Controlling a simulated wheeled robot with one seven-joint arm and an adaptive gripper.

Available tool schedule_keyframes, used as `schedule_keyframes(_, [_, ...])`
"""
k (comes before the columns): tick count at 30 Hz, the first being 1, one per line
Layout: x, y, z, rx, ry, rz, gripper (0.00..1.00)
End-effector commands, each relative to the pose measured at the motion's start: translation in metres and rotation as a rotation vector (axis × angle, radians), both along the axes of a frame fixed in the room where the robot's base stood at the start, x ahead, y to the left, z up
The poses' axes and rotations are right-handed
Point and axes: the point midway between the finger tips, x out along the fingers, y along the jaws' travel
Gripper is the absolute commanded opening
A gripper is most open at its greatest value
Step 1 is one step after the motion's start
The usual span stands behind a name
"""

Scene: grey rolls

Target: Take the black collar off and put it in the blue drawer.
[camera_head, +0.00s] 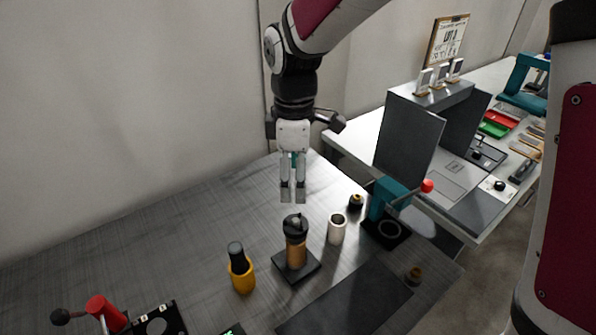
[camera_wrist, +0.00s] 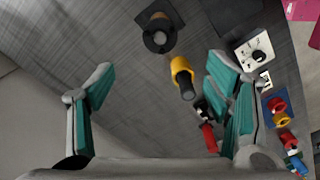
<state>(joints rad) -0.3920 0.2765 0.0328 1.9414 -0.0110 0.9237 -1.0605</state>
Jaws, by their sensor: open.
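A black collar (camera_head: 295,224) sits around the top of a tan-brown upright post (camera_head: 296,250) on a square black base (camera_head: 297,268). In the wrist view the same black collar (camera_wrist: 158,40) is seen from above, near the top edge. My gripper (camera_head: 292,194) hangs pointing down above and slightly behind the post, apart from it. In the wrist view my gripper (camera_wrist: 160,82) has its two teal-padded fingers wide apart with nothing between them. I cannot make out a blue drawer for certain in either view.
A yellow-and-black bottle-shaped tool (camera_head: 241,270) stands left of the post. A white cup-like cylinder (camera_head: 337,229) and a small dark knob-like piece (camera_head: 356,202) stand right. A teal press (camera_head: 385,197) with a red knob is beyond them.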

Motion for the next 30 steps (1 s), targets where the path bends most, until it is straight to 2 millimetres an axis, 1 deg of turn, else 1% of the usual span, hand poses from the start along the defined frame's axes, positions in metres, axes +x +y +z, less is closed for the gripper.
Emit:
schedule_keyframes(4, [-0.001,0.000,-0.020,-0.003,0.005,0.004,0.72])
schedule_keyframes(9, [-0.002,0.000,-0.053,-0.003,0.005,0.003,0.72])
schedule_keyframes(12, [-0.001,0.000,-0.069,-0.002,0.004,0.003,0.72])
schedule_keyframes(15, [-0.001,0.000,-0.079,-0.001,0.002,0.002,0.72])
schedule_keyframes(22, [-0.001,0.000,-0.093,-0.002,0.003,-0.001,0.72])
schedule_keyframes(30, [-0.002,0.000,-0.128,-0.002,0.003,0.000,0.72])
